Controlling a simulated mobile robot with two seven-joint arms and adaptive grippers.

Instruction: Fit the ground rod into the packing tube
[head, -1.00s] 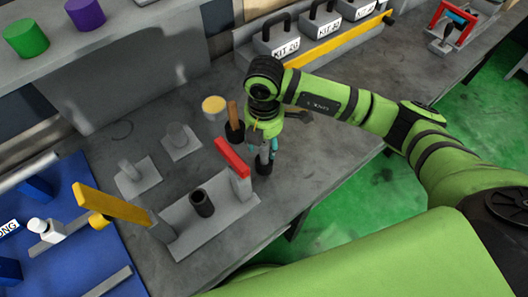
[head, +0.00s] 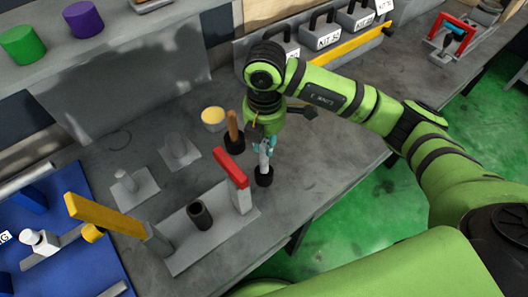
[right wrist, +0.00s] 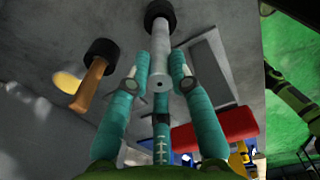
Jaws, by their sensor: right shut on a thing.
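The rod (head: 264,160) is a slim light-grey cylinder, roughly upright, with a black piece (head: 264,177) at its lower end. I cannot tell whether that piece is part of the rod or a stand under it. My right gripper (head: 265,146) is shut on the rod's upper part; its teal fingers surround the rod in the right wrist view (right wrist: 160,85), the near end showing a small hole. A dark hollow tube (head: 200,213), likely the packing tube, stands upright on a grey plate, left of and nearer than the rod. My left gripper is out of view.
A red-topped post (head: 232,167) stands between tube and rod; a yellow-topped post (head: 105,216) is left. A wooden-handled black tool (head: 233,130) stands close left of my gripper, near a yellow-topped pot (head: 213,117). The bench right of the rod is clear.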

